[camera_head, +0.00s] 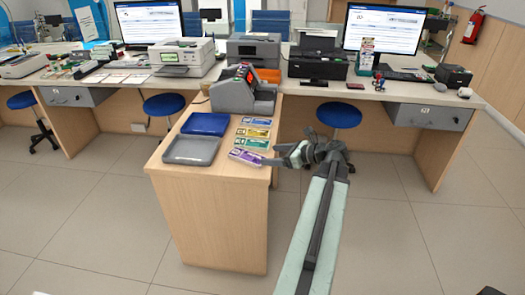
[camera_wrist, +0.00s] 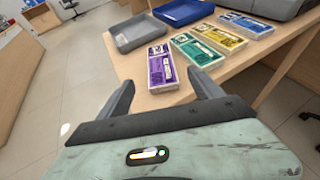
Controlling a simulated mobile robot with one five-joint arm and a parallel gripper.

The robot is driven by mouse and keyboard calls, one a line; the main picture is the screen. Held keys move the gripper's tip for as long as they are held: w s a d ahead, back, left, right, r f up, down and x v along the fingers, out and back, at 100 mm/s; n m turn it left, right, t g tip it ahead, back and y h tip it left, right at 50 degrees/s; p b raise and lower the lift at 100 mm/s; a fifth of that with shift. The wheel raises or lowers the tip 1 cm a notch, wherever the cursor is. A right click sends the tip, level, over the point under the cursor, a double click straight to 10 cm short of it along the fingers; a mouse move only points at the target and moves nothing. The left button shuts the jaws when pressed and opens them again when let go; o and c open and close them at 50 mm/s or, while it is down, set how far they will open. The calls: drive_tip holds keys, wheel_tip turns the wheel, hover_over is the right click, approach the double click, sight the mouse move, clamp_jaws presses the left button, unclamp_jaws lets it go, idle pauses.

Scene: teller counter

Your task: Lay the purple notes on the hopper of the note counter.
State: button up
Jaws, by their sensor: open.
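The purple notes (camera_head: 246,156) lie flat near the front right corner of the wooden side counter (camera_head: 170,180). In the wrist view the purple notes (camera_wrist: 160,66) lie just beyond and between my fingertips. My gripper (camera_head: 273,160) is to the right of the notes in the head view; in the wrist view its jaws (camera_wrist: 161,88) are spread apart with nothing between them. The grey note counter (camera_head: 236,96) stands at the back of the side counter. Its base shows at the top right of the wrist view (camera_wrist: 268,6).
A blue stool (camera_head: 339,115) stands right of the side counter.

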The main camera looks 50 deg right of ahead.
sight(244, 154)
drive_tip(key=shift+s+d+r, duration=0.1)
drive_tip(key=shift+s+r, duration=0.1)
drive_tip(key=shift+s, duration=0.35)
drive_tip(key=b+x, duration=0.2)
drive_tip(key=x, duration=0.4)
drive_tip(key=shift+w+d, duration=0.15)
drive_tip(key=shift+w, duration=0.1)
drive_tip(key=shift+c, duration=1.2)
drive_tip(key=shift+w, duration=0.3)
drive_tip(key=b+x, duration=0.3)
drive_tip(key=x, duration=0.4)
drive_tip(key=shift+w+f, duration=0.15)
drive_tip(key=shift+w, duration=0.05)
drive_tip(key=shift+a, duration=0.25)
drive_tip(key=c, duration=1.4)
drive_tip(key=shift+o, duration=0.2)
wheel_tip(244, 154, up, 24)
drive_tip(key=p, duration=2.3)
drive_tip(key=shift+f+p, duration=0.15)
drive_tip(key=shift+p, duration=0.15)
